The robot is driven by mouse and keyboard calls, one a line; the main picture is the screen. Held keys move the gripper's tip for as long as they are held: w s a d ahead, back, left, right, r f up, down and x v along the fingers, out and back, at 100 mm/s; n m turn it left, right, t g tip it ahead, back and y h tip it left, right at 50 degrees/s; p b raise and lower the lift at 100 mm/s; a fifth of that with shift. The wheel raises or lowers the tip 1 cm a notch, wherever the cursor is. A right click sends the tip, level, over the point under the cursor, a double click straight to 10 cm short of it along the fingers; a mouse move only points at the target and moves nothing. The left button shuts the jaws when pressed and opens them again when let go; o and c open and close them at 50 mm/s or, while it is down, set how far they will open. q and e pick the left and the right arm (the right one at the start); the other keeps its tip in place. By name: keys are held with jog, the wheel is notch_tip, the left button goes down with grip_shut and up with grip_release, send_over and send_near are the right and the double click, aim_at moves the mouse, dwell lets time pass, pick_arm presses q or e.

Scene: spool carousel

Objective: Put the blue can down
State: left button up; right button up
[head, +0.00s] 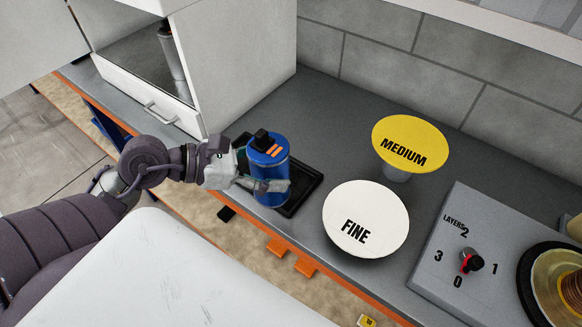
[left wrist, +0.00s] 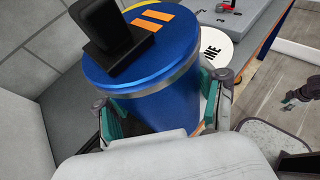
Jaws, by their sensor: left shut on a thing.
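The blue can (head: 268,160) has a black knob and orange stripes on its lid. It stands upright at the black tray (head: 308,182) on the grey counter. I cannot tell whether its base touches the tray. My left gripper (head: 265,184) is shut around the can's side from the left. In the left wrist view the blue can (left wrist: 165,105) sits between the two teal-padded fingers (left wrist: 165,118). The can's lower part is partly hidden by the gripper.
A white disc marked FINE (head: 365,212) and a yellow disc marked MEDIUM (head: 408,140) stand to the right. A grey box with a LAYERS dial (head: 470,262) is farther right. A white cabinet (head: 240,60) stands behind left. An orange edge (head: 345,283) runs along the counter's front.

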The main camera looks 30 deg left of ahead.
pick_arm(q)
jog(key=w+f+b, duration=0.1)
jog(key=b, duration=0.1)
jog(key=w+a+f+b, duration=0.1)
jog(key=b, duration=0.1)
jog(key=shift+w+a+f, duration=0.15)
jog(key=shift+a, duration=0.1)
jog(key=w+f+p, duration=0.1)
jog(key=w+f, duration=0.1)
jog(key=w, duration=0.1)
jog(key=w+a+f+p, duration=0.1)
jog(key=w+f, duration=0.1)
jog(key=f, duration=0.1)
jog(key=w+a+f+p, duration=0.1)
jog(key=w+f, duration=0.2)
jog(key=shift+w+a+p, duration=0.25)
jog(key=shift+w+p, duration=0.1)
jog(key=shift+f, duration=0.4)
pick_arm(e)
jog(key=shift+w+a+f, duration=0.1)
jog(key=shift+a+f, duration=0.25)
jog(key=shift+a, duration=0.15)
